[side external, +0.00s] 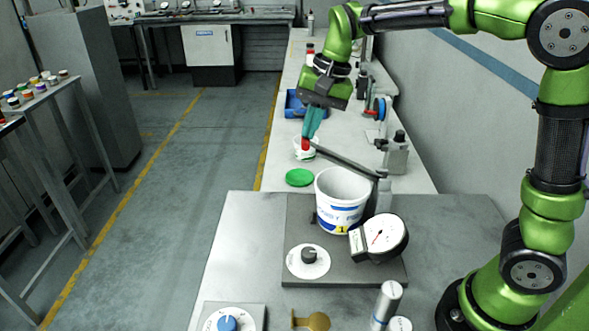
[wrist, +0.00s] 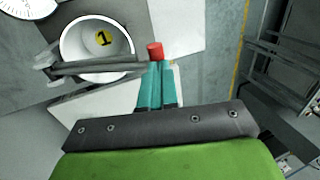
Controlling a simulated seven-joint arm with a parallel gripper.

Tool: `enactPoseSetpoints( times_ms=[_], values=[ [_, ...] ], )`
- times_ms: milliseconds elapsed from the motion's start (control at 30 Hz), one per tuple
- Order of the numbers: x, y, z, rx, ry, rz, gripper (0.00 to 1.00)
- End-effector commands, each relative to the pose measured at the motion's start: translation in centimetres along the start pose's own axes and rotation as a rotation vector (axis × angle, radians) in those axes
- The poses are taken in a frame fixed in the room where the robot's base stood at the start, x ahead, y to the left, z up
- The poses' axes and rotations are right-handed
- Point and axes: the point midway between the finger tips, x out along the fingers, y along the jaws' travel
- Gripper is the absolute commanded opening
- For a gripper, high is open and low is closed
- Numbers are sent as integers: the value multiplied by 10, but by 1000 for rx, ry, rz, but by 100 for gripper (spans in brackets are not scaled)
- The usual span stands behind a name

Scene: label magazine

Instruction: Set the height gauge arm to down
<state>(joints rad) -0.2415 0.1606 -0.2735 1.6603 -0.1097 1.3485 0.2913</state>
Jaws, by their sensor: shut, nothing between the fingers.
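The height gauge arm (side external: 340,162) is a thin dark bar with a red tip (side external: 306,145). It runs from a grey post (side external: 383,192) behind the white bucket, and its red end is the higher one, above the bucket's rim level. In the wrist view the arm (wrist: 100,67) crosses over the bucket's mouth, with the red tip (wrist: 155,51) just past my fingertips. My gripper (side external: 308,135) has teal fingers, shut and empty, pointing down right at the red tip. The fingertips also show in the wrist view (wrist: 157,67). I cannot tell whether they touch the tip.
The white bucket (side external: 340,187) with a yellow label stands on a dark plate (side external: 300,218). A dial gauge (side external: 385,235) and a black knob (side external: 309,255) are in front of it. A green disc (side external: 300,177) and a grey block (side external: 396,158) lie near the arm.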

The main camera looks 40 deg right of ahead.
Motion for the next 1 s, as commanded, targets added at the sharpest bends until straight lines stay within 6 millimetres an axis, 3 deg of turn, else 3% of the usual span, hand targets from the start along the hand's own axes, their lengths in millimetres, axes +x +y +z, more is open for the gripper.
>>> enactPoseSetpoints(
  times_ms=[300,700,1000],
  values=[
    [4,-1,0,-2,-2,20,0],
    [69,-15,0,-3,-3,335,0],
    [83,-15,0,-1,-1,411,0]
  ],
)
